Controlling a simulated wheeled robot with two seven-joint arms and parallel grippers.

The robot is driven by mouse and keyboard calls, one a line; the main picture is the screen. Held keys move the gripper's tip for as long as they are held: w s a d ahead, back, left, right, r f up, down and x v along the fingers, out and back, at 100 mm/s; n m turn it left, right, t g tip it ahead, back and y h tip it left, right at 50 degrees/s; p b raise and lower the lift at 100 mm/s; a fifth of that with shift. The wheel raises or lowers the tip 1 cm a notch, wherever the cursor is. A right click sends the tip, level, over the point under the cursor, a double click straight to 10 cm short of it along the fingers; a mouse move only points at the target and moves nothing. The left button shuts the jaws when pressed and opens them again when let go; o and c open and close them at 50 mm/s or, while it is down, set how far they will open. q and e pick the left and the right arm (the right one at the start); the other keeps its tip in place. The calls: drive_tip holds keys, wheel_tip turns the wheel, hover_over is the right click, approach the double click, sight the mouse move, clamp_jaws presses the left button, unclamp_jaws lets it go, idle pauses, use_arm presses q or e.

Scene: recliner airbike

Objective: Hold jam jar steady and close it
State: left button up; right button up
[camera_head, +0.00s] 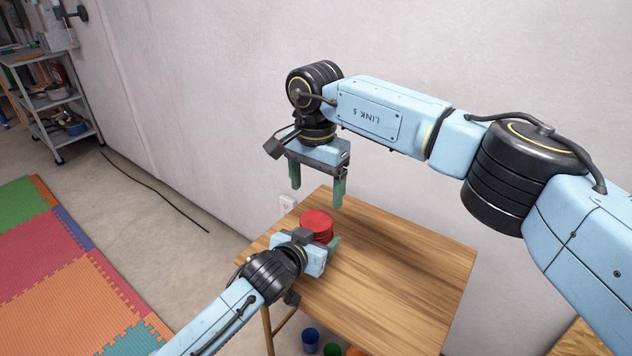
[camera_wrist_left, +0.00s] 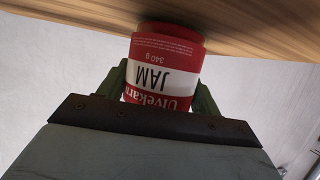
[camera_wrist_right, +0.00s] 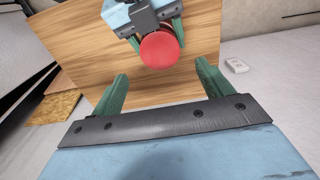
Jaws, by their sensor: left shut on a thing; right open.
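The jam jar (camera_head: 322,234) stands upright on the wooden table (camera_head: 400,270). Its red and white label (camera_wrist_left: 163,75) reads upside down in the left wrist view. A round red lid (camera_wrist_right: 160,50) shows on its top in the right wrist view; I cannot tell how tight it sits. My left gripper (camera_wrist_left: 162,92) is shut on the jar's sides, coming in low from the left in the head view. My right gripper (camera_head: 317,185) is open and empty, fingers pointing down, above the jar and apart from the lid.
The table top is clear to the right of the jar. A white wall (camera_head: 420,60) stands behind the table. A wheeled shelf (camera_head: 55,100) and coloured floor mats (camera_head: 60,260) lie off to the left.

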sight(316, 220)
wheel_tip(316, 220, down, 7)
drive_tip(key=shift+f, duration=0.15)
idle(0.4)
drive_tip(key=c, duration=1)
drive_tip(key=m, duration=0.6)
drive_tip(key=shift+m, duration=0.3)
drive_tip(key=o, duration=1.1)
drive_tip(key=shift+c, duration=0.2)
drive_tip(key=shift+r, duration=2.25)
